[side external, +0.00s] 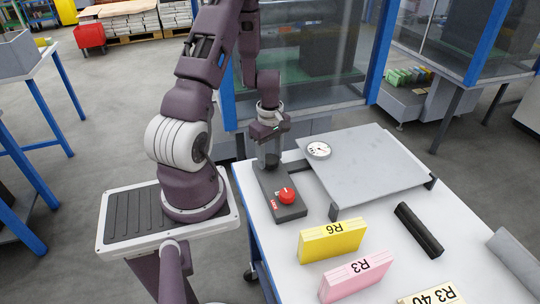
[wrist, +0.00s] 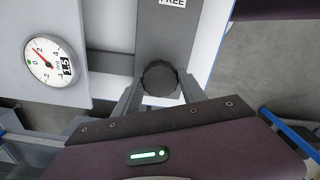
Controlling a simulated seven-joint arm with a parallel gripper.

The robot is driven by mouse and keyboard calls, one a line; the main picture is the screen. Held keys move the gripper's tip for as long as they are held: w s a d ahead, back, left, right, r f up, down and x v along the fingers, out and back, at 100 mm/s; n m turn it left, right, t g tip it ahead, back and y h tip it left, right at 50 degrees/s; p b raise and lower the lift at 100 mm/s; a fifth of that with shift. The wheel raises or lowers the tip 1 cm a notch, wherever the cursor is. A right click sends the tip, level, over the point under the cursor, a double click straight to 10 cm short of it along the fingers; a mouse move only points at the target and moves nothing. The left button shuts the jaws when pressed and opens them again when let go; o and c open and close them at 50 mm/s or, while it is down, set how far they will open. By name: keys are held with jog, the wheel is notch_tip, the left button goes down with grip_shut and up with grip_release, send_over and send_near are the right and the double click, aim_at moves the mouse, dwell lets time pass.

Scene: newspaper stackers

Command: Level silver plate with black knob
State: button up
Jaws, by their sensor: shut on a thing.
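The silver plate (side external: 372,172) lies on the white table and looks slightly tilted, though I cannot judge how much. A round white dial gauge (side external: 318,150) sits on its far left corner; in the wrist view the dial (wrist: 48,62) shows a red needle pointing up and left, and a green mark at its left edge. The black knob (wrist: 160,77) stands on a dark grey control strip beside the plate. My gripper (wrist: 158,88) is shut on the knob, one finger on each side. In the side view my gripper (side external: 270,150) points down and mostly hides the knob.
A red knob (side external: 286,195) is on the near end of the strip (side external: 265,185). A yellow block (side external: 332,241), a pink block (side external: 355,278) and a black bar (side external: 418,230) lie on the table's near side. A glass-walled blue frame stands behind.

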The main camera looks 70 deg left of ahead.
aim_at(270, 158)
jog(key=m, duration=0.9)
jog(key=shift+m, duration=0.3)
dwell(0.4)
jog(key=o, duration=1.4)
jog(key=shift+c, duration=0.2)
notch_tip(270, 158, up, 7)
jog(key=shift+r, duration=0.1)
